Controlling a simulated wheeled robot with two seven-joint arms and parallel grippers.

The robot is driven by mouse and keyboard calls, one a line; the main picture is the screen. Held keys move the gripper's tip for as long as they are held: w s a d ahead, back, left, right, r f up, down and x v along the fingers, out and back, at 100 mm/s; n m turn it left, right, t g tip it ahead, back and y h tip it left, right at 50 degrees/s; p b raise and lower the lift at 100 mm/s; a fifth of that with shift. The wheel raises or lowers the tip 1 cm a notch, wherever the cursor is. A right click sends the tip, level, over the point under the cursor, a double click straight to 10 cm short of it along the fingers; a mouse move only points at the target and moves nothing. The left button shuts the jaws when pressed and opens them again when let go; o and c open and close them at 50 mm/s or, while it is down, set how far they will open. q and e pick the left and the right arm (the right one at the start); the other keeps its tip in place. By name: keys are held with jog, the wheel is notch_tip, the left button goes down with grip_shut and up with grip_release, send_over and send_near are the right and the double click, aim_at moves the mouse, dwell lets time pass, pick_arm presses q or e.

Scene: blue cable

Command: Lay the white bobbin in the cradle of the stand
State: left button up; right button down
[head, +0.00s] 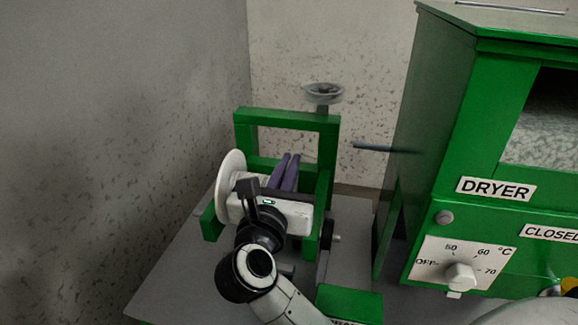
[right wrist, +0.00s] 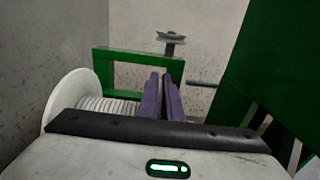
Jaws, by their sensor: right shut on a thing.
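The white bobbin (head: 231,174) shows its round left flange in the head view. In the right wrist view its flange (right wrist: 72,98) and ribbed white core (right wrist: 108,106) lie left of the fingers. My right gripper (head: 285,172) has purple fingers close together, shut on the bobbin; its body hides the bobbin's right end and the grip itself. The green stand (head: 290,116) rises behind the gripper and also shows in the right wrist view (right wrist: 102,62). The bobbin is at the stand's lower front part; I cannot tell whether it touches the cradle, which is mostly hidden. My left gripper is out of view.
A green dryer (head: 425,215) with a dial stands close on the right. A grey pulley wheel (head: 323,91) is above the stand, and a thin dark rod (head: 385,148) reaches out from the dryer side. Grey table (head: 175,270) is clear at the left; walls are behind.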

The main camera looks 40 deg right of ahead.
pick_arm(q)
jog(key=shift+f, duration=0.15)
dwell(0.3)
pick_arm(e)
jog(key=shift+f+b, duration=0.5)
jog(key=shift+b, duration=0.1)
jog(key=shift+f+b, duration=1)
jog(key=shift+f, duration=0.15)
jog(key=shift+f+b, duration=0.5)
jog(key=shift+f, duration=0.05)
jog(key=shift+f+b, duration=0.7)
jog(key=shift+f, duration=0.1)
jog(key=shift+f+b, duration=0.65)
jog(key=shift+f, duration=0.1)
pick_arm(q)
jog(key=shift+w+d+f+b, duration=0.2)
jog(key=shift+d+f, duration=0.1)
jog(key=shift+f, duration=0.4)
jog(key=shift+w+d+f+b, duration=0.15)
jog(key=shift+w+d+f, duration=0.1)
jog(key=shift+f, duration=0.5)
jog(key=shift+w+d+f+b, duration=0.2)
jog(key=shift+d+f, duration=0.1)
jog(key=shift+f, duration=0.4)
pick_arm(e)
jog(key=shift+f, duration=0.55)
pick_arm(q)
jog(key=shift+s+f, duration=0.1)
